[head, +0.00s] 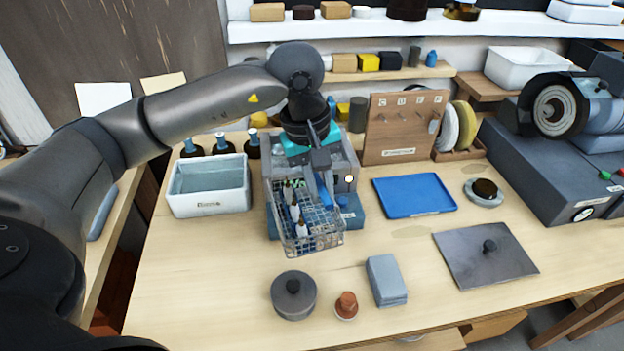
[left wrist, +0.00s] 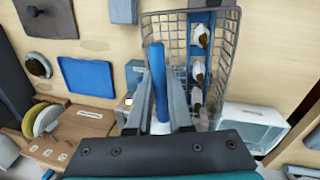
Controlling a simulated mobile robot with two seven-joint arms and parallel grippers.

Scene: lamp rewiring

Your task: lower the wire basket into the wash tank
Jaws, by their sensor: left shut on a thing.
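The wire basket (head: 325,240) hangs from my left gripper (head: 322,168), which is shut on its blue handle (left wrist: 158,75). The basket looks roughly level and holds several white and dark-tipped parts (left wrist: 201,36). In the head view, the grey wash tank (head: 345,180), with a knob on its panel and a blue lower part, stands behind and under the basket. The basket overlaps the tank and reaches past it towards the front of the table. The gripper and basket hide much of the tank's opening. My right gripper is in neither view.
A pale tub of liquid (head: 209,203) stands left of the tank, with dark bottles behind it. A blue tray (head: 414,196) and a tool board (head: 402,128) are to the right. A round grey lidded pot (head: 293,297) and a grey block (head: 386,281) lie in front.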

